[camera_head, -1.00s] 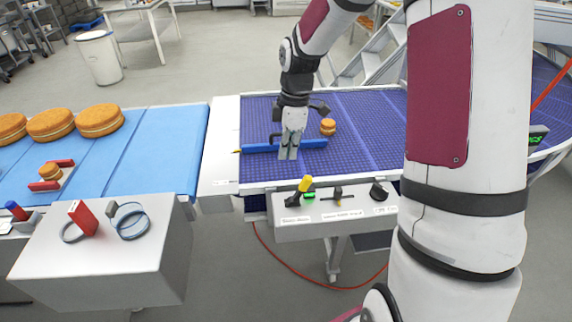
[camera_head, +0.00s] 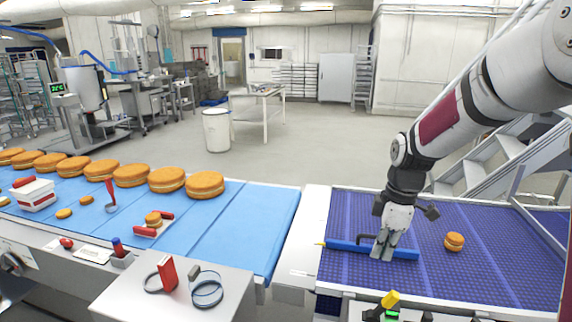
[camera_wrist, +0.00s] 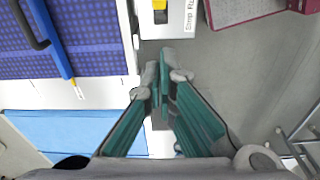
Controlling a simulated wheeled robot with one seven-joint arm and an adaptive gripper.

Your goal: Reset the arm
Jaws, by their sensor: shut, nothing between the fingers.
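My gripper (camera_head: 381,256) hangs fingers down in the head view, in front of a blue bar (camera_head: 345,246) on the purple belt (camera_head: 490,275). Its fingers are shut with nothing between them, and they hide part of the bar. In the wrist view the green and grey fingers (camera_wrist: 163,80) come together above the grey floor, beside the white frame. The blue bar (camera_wrist: 52,42), with a black handle, lies apart from them at upper left there.
A small filled round (camera_head: 454,242) sits on the purple belt, right of my gripper. A light blue belt (camera_head: 240,225) at left carries several large rounds. A grey control box (camera_head: 120,295) stands in front. A control panel with a yellow switch (camera_head: 390,299) edges the purple belt.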

